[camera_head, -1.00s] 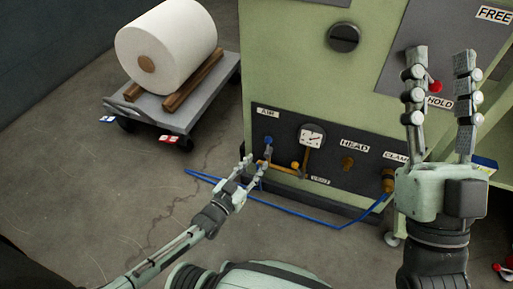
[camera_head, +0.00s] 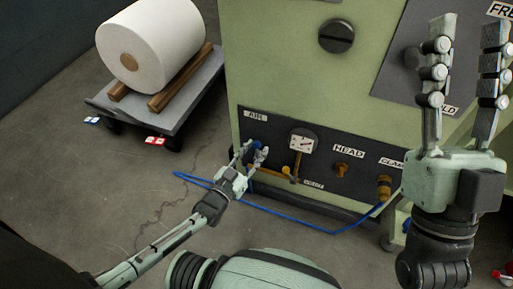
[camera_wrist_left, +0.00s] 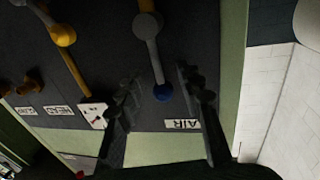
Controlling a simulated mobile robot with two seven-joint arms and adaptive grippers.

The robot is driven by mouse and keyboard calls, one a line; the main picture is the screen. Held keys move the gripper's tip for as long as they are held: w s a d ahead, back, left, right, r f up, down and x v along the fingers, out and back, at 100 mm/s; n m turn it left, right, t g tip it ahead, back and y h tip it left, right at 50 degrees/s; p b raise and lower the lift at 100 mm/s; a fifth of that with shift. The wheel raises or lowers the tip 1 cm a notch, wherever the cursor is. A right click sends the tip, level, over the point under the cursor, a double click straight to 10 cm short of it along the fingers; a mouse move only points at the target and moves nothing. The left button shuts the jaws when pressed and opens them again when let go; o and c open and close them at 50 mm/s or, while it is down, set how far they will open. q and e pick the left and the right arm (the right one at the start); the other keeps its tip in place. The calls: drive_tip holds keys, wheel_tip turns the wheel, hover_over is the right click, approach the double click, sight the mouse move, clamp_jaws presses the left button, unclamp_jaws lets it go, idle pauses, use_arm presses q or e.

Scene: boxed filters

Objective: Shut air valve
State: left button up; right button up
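In the head view the blue end (camera_head: 257,145) sits just below the AIR label (camera_head: 255,117), and my fingers partly hide the lever. My left gripper (camera_head: 253,154) is open at the valve. My right gripper (camera_head: 468,35) is open and empty, raised at the right.
A blue hose (camera_head: 290,222) loops below, over the floor. A cart (camera_head: 185,105) with a white roll (camera_head: 150,45) stands to the left.

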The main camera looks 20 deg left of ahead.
use_arm(q)
drive_tip(key=shift+s, duration=0.1)
clamp_jaws()
